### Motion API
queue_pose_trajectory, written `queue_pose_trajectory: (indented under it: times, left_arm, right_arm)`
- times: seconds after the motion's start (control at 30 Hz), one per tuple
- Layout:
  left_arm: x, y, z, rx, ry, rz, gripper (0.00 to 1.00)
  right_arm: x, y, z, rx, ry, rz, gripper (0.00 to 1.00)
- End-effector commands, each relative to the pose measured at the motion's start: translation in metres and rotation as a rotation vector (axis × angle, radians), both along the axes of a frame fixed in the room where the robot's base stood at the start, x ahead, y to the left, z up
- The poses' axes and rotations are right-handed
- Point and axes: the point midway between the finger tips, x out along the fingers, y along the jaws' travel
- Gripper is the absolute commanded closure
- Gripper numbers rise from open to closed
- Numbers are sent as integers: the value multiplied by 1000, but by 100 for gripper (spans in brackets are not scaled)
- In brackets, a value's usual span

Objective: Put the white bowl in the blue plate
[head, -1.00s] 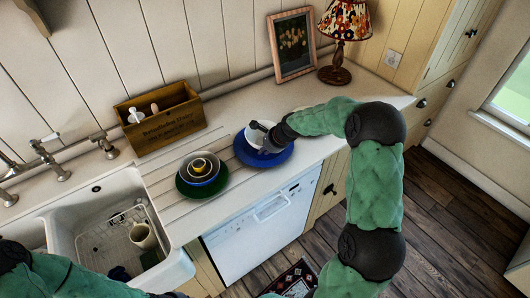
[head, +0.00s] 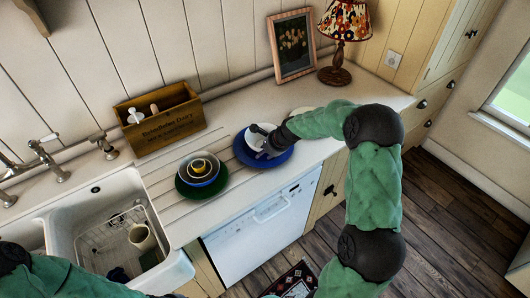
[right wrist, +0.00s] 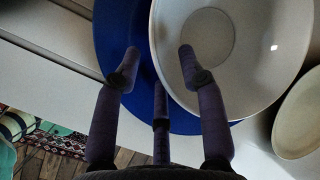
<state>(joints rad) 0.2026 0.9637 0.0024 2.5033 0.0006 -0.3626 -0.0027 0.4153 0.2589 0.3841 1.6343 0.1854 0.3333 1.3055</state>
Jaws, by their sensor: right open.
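The white bowl (head: 252,141) is at the blue plate (head: 272,162) on the counter, partly hidden by my right gripper (head: 263,133) in the head view. In the right wrist view the bowl (right wrist: 270,88) lies over the right part of the plate (right wrist: 115,40), apparently resting in it and off to one side. My right gripper (right wrist: 157,65) is open above them. One finger is over the bowl's inside and another over the plate outside its rim. My left arm shows at the lower left of the head view; its gripper cannot be made out.
A green plate (head: 183,190) with nested bowls (head: 200,168) stands left of the blue plate. A pale dish (head: 300,111) is close behind my right arm. A wooden box (head: 160,118), lamp (head: 340,40) and picture frame (head: 292,45) stand at the back. The sink (head: 70,212) is at left.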

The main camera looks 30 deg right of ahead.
Motion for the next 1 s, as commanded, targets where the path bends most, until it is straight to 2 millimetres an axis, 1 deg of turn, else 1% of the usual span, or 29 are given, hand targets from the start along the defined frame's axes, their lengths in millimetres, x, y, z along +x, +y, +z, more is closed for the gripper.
queue_pose_trajectory:
  times: [0.17, 0.27, 0.5, 0.7, 0.83, 1.0]
  left_arm:
    - [0, 0, 4, 0, 0, 0, 83]
    - [0, 0, 8, 0, 0, 0, 83]
    - [0, 0, 19, 0, 0, 0, 83]
    - [0, 0, 25, 0, 0, 0, 83]
    - [0, 0, 27, 0, 0, 0, 83]
    - [0, 0, 27, 0, 0, 0, 83]
  right_arm:
    - [0, 0, 11, -1, -2, -1, 59]
    - [-8, -3, 24, 0, -2, -2, 59]
    - [-32, -11, 67, -2, -3, -2, 59]
    - [-49, -16, 95, -1, -1, -2, 59]
    - [-56, -18, 105, -1, 0, -1, 59]
    - [-59, -18, 110, 0, 0, 0, 59]
